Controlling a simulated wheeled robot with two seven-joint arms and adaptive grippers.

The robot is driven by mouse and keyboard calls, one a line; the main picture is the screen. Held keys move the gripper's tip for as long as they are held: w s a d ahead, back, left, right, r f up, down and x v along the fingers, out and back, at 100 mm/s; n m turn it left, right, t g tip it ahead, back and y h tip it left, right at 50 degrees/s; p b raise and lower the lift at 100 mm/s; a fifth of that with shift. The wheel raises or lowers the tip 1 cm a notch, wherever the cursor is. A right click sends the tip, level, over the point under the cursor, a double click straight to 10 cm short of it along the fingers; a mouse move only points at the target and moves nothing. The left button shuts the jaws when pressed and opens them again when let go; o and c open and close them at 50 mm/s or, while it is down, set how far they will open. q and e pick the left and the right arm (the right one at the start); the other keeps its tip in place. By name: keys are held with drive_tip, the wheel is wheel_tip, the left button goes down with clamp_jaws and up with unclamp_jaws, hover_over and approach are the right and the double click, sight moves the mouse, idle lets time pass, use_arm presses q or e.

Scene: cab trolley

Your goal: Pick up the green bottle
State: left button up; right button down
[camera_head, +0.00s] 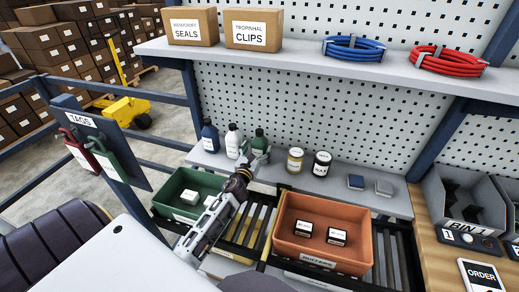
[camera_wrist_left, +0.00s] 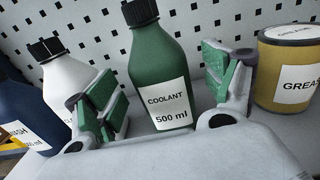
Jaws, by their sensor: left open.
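The green bottle (camera_head: 259,141) stands upright on the lower shelf, with a black cap and a label reading COOLANT 500 ml. In the left wrist view the green bottle (camera_wrist_left: 160,65) stands between and just beyond the two green-padded fingers. My left gripper (camera_head: 250,158) is open in front of the bottle, and its fingers (camera_wrist_left: 165,98) show to either side of it with gaps. The gripper hides the lower part of the bottle in the head view. My right gripper is not in view.
A white bottle (camera_head: 233,141) and a blue bottle (camera_head: 210,136) stand left of the green one. A yellow grease tin (camera_head: 295,160) and a black tin (camera_head: 321,163) stand right. Below are a green crate (camera_head: 166,190) and an orange crate (camera_head: 355,219). A pegboard (camera_wrist_left: 215,20) is behind.

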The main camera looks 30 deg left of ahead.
sight(260, 130)
use_arm(q)
drive_tip(key=shift+p+x, duration=0.3)
drive_tip(key=shift+x, duration=1.6)
drive_tip(key=shift+c, duration=1.2)
drive_tip(key=shift+a, duration=0.1)
drive_tip(key=c, duration=1.3)
drive_tip(key=shift+r, duration=0.25)
drive_tip(key=shift+r, duration=0.15)
drive_tip(key=shift+r+p, duration=0.4)
drive_tip(key=shift+r, duration=0.4)
wheel_tip(260, 130, up, 5)
drive_tip(key=shift+f+p, duration=0.1)
drive_tip(key=shift+p, duration=0.5)
drive_tip(key=shift+r, duration=1.4)
